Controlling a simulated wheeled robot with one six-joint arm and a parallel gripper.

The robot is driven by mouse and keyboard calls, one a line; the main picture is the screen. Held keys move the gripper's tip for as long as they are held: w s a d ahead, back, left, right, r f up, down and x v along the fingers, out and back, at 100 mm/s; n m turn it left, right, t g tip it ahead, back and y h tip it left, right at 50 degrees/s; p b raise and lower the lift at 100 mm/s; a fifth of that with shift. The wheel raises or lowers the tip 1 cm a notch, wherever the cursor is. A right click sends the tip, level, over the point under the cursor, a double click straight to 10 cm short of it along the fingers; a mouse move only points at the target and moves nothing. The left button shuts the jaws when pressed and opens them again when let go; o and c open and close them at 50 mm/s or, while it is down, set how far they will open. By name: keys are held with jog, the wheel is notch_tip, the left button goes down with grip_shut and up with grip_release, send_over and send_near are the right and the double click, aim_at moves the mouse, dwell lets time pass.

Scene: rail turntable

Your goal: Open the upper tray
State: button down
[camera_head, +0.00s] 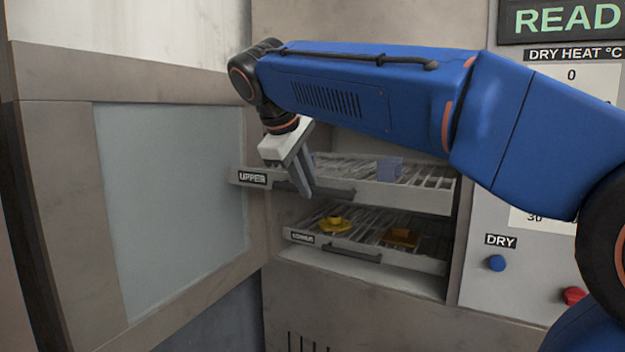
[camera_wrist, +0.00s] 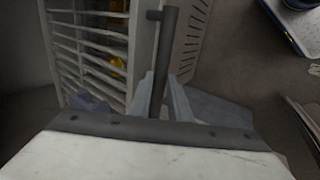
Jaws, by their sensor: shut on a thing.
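The upper tray (camera_head: 400,196) is a wire rack with a pale front labelled "UPPER", inside the open cabinet in the head view. Its front stands out past the lower tray's front. Its dark bar handle (camera_head: 335,194) runs along the front; the handle also shows in the wrist view (camera_wrist: 164,60). My gripper (camera_head: 308,190) reaches down at the tray's front and is shut on the handle. In the wrist view the fingers (camera_wrist: 162,98) lie on both sides of the handle bar. Bluish-grey pieces (camera_head: 390,167) sit on the upper rack. My arm hides part of the cabinet.
The lower tray (camera_head: 437,265), labelled "LOWER", sits below with a yellow piece (camera_head: 335,223) and an orange-brown piece (camera_head: 402,237). The cabinet door (camera_head: 170,190) stands open at left, close to the upper tray's left end. A panel with a blue button (camera_head: 496,263) and red button (camera_head: 573,295) is at right.

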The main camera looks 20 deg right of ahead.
jog(key=shift+s+a, duration=0.1)
jog(key=shift+a, duration=0.05)
jog(key=c, duration=1.6)
grip_release()
jog(key=shift+c, duration=0.2)
jog(key=v, duration=1.7)
jog(key=shift+r, duration=0.2)
jog(key=shift+a, duration=0.1)
jog(key=s+d+f+m+y, duration=0.1)
jog(key=s+f, duration=0.5)
jog(key=f, duration=1)
jog(key=s+d+f+m+y, duration=0.2)
jog(key=s+d+f+m, duration=0.2)
jog(key=f, duration=1.2)
jog(key=s+d+f+m+y, duration=0.2)
jog(key=s+d+f, duration=0.4)
jog(key=f, duration=1)
jog(key=shift+s+f+m+t, duration=0.2)
jog(key=shift+s+m+t, duration=0.1)
jog(key=shift+s, duration=0.6)
